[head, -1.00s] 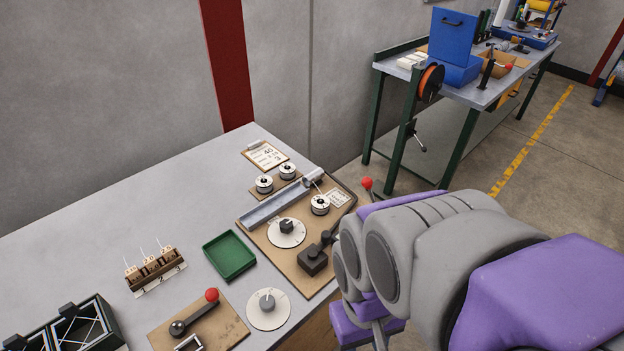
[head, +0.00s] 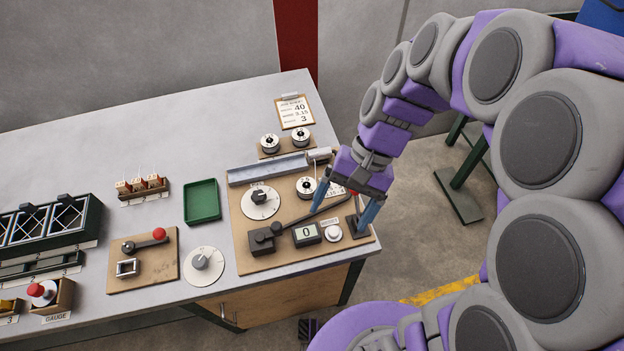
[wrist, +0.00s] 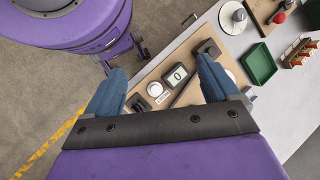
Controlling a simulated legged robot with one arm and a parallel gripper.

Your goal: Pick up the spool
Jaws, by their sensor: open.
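Two white spools with black hubs, a left one (head: 270,142) and a right one (head: 305,137), stand on a small brown board at the back of the bench. A third similar spool (head: 306,186) sits on the brown machine board, near the end of the grey trough. My gripper (head: 343,212) is open and empty, pointing down over the right part of the machine board, just right of the third spool. In the wrist view the open jaws (wrist: 160,66) face the counter and a white button; I cannot make out a spool there.
The machine board (head: 245,232) carries a dial (head: 260,201), a black lever block (head: 262,241), a counter reading 0 (head: 306,233) and a white button (head: 333,233). A green tray (head: 202,201) lies left. The bench's back left is bare.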

